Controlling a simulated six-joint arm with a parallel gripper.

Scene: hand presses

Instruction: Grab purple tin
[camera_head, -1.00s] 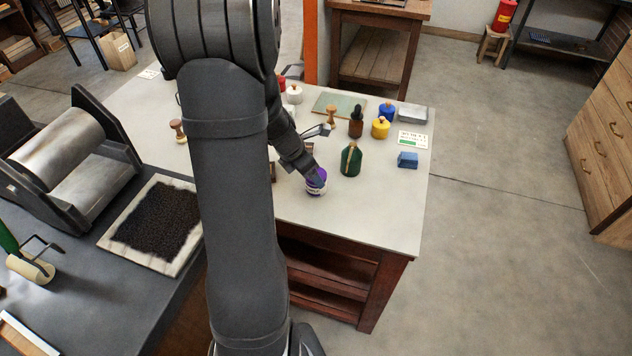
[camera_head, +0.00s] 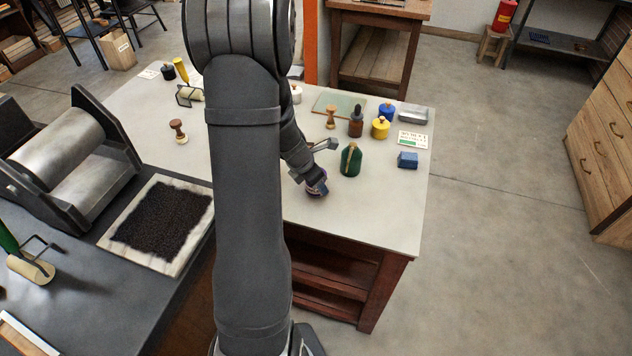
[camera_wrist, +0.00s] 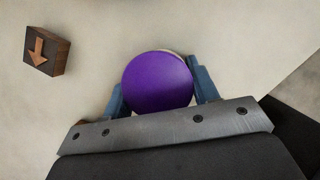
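The purple tin (camera_wrist: 157,82) shows its round purple lid in the wrist view, between the two blue fingers of my gripper (camera_wrist: 158,95). One finger is on each side of it. The right finger looks close against the tin; a small gap seems to show at the left, and I cannot tell whether the fingers touch it. In the head view my gripper (camera_head: 316,186) is down over the tin (camera_head: 313,193) on the light table (camera_head: 370,210), hiding most of it.
A green bottle-like container (camera_head: 351,160) stands just right of my gripper. A wooden block with an arrow (camera_wrist: 46,50) lies to the left in the wrist view. Blue (camera_head: 387,112) and yellow (camera_head: 381,128) tins and a blue block (camera_head: 407,160) stand farther right. The front right tabletop is clear.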

